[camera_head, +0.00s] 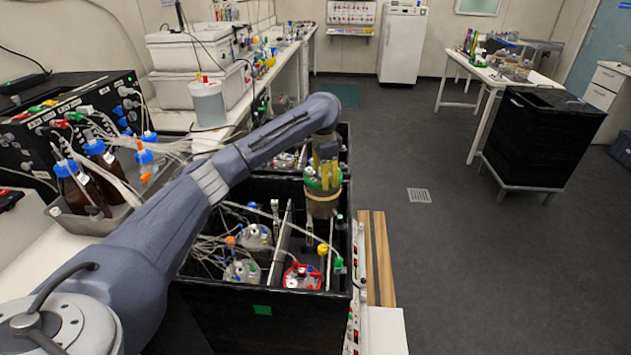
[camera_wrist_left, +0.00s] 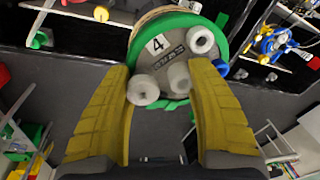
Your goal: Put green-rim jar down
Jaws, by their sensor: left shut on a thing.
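The green-rim jar (camera_head: 323,201) hangs from my left gripper (camera_head: 327,155) above the right side of the black box in the head view. In the left wrist view the jar's grey lid (camera_wrist_left: 165,62) carries a label "4", white caps and a green rim. The two yellow fingers of my left gripper (camera_wrist_left: 165,105) are on either side of the lid's fittings. The fingers are shut on the jar, though the exact contact is partly hidden. My right gripper is in neither view.
The black box (camera_head: 262,322) holds a red-rim jar (camera_head: 302,277) at front right and other jars (camera_head: 243,270) at left, with tubes and a divider. A yellow-capped rod (camera_head: 322,249) stands near the red-rim jar. Wooden strips (camera_head: 378,258) run along the box's right side.

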